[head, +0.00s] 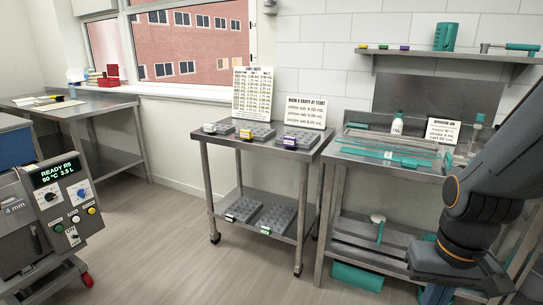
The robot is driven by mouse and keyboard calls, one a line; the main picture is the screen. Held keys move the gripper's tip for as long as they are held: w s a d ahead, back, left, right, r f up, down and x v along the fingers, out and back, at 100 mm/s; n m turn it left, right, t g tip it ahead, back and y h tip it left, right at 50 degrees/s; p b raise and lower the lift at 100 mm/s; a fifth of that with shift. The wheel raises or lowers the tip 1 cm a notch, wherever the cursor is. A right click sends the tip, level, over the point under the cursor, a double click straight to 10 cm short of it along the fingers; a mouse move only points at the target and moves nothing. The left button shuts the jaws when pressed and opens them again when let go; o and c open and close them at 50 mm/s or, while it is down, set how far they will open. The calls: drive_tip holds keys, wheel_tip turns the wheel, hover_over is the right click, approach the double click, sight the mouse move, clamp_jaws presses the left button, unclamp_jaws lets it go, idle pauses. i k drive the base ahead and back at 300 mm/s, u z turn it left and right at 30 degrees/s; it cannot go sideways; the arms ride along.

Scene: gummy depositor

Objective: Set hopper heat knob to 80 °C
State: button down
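The depositor machine (20,245) stands at the left edge, partly cut off by the frame. Its display (55,170) reads READY R5, 90 °C and what looks like 3.5 L. The labels are too small to read, so I cannot tell which is the hopper heat knob. My arm shows at the right, far from the machine. My gripper is not in view.
A steel cart (260,147) with grey mould trays stands in the middle. A steel bench (345,160) with teal tools is at the right, and another steel table (75,107) is under the window. The floor (165,245) between machine and cart is clear.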

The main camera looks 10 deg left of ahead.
sight(49, 197)
drive_tip(key=i, duration=1.1)
drive_tip(key=u, duration=2.5)
drive_tip(key=i, duration=1.5)
drive_tip(key=u, duration=0.6)
